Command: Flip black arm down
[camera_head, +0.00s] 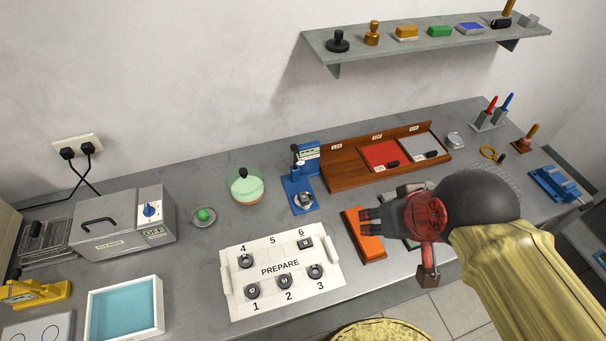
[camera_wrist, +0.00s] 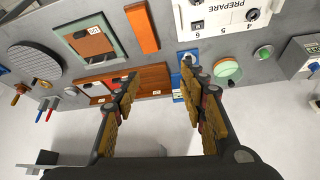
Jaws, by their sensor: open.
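A blue bench device (camera_head: 303,192) stands in front of the wall, left of the wooden rack. It has an upright blue post and a small black arm (camera_head: 295,155) that sticks up at its upper left. A grey round part sits on its base. In the wrist view the blue device (camera_wrist: 178,96) shows between the fingers, partly hidden by the right finger, and its black arm cannot be made out clearly. My gripper (camera_head: 369,221) is open and empty, above the orange block and to the right of the device, apart from it. Both fingers (camera_wrist: 160,78) show in the wrist view.
An orange block (camera_head: 365,246) lies below my gripper. A white PREPARE board (camera_head: 240,293) with several black rings lies front left. A wooden rack (camera_head: 345,178) stands right of the device. A green bowl (camera_head: 246,188) stands to its left. A shelf (camera_head: 430,45) hangs above.

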